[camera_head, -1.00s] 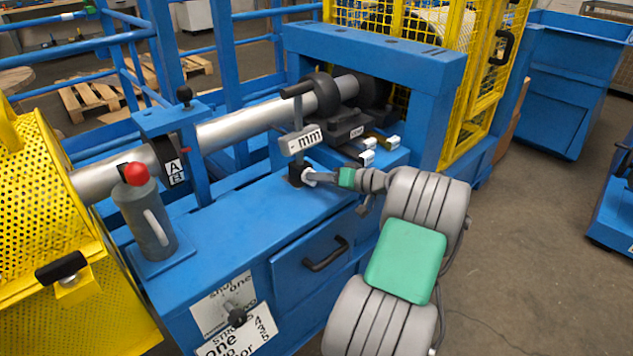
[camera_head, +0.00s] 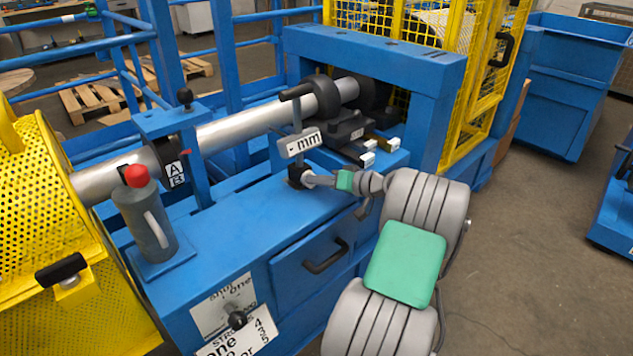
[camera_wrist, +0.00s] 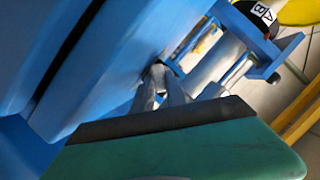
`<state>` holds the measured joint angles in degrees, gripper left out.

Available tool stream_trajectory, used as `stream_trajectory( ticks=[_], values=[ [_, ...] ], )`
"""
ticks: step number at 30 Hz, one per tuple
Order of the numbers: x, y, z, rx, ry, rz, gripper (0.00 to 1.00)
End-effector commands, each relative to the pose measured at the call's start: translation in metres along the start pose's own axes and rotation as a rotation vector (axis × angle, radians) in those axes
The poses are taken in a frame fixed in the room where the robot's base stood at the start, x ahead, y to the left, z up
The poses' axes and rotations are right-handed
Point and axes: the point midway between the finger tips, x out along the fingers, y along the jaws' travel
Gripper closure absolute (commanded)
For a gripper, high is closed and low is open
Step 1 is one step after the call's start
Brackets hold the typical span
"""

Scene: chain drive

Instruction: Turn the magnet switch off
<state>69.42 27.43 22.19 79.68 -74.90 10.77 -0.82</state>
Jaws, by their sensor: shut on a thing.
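A dial stand holds a white display plate marked "- mm" (camera_head: 300,143), below a dark bar. Its small dark magnet base (camera_head: 296,176) sits on the blue bench, left of my gripper (camera_head: 308,180). My gripper's fingertips touch the right side of this base and are shut on the magnet switch, which they hide in the head view. In the wrist view my grey fingers (camera_wrist: 157,83) are close together against a blue surface; the switch cannot be made out there. Whether it stands on or off cannot be told.
A long grey shaft (camera_head: 250,115) runs behind the stand to a dark clamp. The blue bench (camera_head: 240,220) has a drawer with a dark handle (camera_head: 325,256) below my gripper. A grey can with a red top (camera_head: 145,215) stands left. A yellow mesh guard (camera_head: 60,230) is far left.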

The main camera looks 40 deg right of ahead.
Motion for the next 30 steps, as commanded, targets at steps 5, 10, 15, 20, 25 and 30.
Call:
stream_trajectory(
  ticks=[5, 10, 15, 20, 25, 30],
  values=[
    [-0.0005, 0.0027, -0.0025, -0.038, 0.002, 0.014, 1.0],
    [-0.0012, 0.0033, -0.0031, -0.119, 0.005, 0.05, 1.0],
    [-0.0015, 0.0032, -0.0029, -0.236, 0.007, 0.101, 1.0],
    [-0.001, 0.0017, -0.002, -0.354, 0.007, 0.149, 1.0],
    [-0.001, 0.0001, -0.0018, -0.465, 0.008, 0.195, 1.0],
    [-0.0003, -0.0023, -0.0017, -0.548, 0.007, 0.227, 1.0]
  ],
)
